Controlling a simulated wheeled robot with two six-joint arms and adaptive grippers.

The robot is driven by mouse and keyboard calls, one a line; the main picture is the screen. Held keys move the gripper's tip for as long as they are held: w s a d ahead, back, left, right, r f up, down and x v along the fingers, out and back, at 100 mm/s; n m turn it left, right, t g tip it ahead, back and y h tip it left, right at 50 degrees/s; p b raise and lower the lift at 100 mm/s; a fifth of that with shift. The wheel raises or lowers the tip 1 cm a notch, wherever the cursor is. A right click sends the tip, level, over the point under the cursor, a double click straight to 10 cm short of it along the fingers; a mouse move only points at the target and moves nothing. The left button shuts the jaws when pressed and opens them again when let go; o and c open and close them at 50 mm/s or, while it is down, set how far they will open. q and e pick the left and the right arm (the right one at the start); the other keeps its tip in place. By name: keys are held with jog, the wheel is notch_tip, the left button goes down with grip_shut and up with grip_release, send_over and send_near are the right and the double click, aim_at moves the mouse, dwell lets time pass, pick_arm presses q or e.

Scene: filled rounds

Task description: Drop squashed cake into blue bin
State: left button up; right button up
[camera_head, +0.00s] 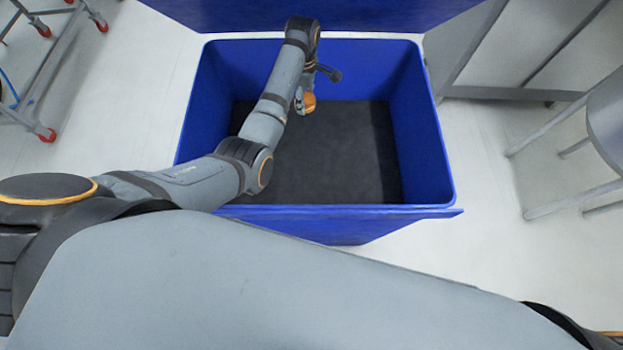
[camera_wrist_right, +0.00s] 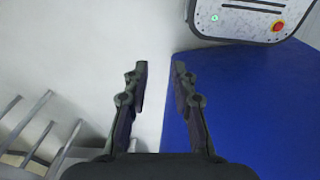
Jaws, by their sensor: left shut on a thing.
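The large blue bin (camera_head: 425,130) stands open in front of me, with a dark floor inside. My left arm reaches in over its left side. My left gripper (camera_head: 304,96) is over the bin's inside, towards the far wall, and is shut on a small orange-brown piece, the squashed cake (camera_head: 310,102). The wrist partly hides the fingers and the cake. My right gripper (camera_wrist_right: 160,75) shows in the right wrist view with its two fingers apart and nothing between them; it is not visible in the head view.
The bin's raised blue lid (camera_head: 320,14) stands behind it. A wheeled metal rack (camera_head: 55,75) is at the far left. A grey round-topped stool (camera_head: 605,110) and a grey cabinet (camera_head: 520,45) are at the right. Pale floor (camera_head: 130,90) lies clear beside the bin.

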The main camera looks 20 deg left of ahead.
pick_arm(q)
jog(key=shift+s+d, duration=0.2)
jog(key=o, duration=0.5)
jog(key=shift+d+r, duration=0.1)
jog(key=shift+c, duration=0.2)
jog(key=o, duration=0.4)
jog(key=shift+r, duration=0.15)
notch_tip(320, 180, up, 7)
jog(key=shift+r, duration=0.1)
pick_arm(e)
jog(key=shift+s+d, duration=0.3)
jog(key=shift+s, duration=0.1)
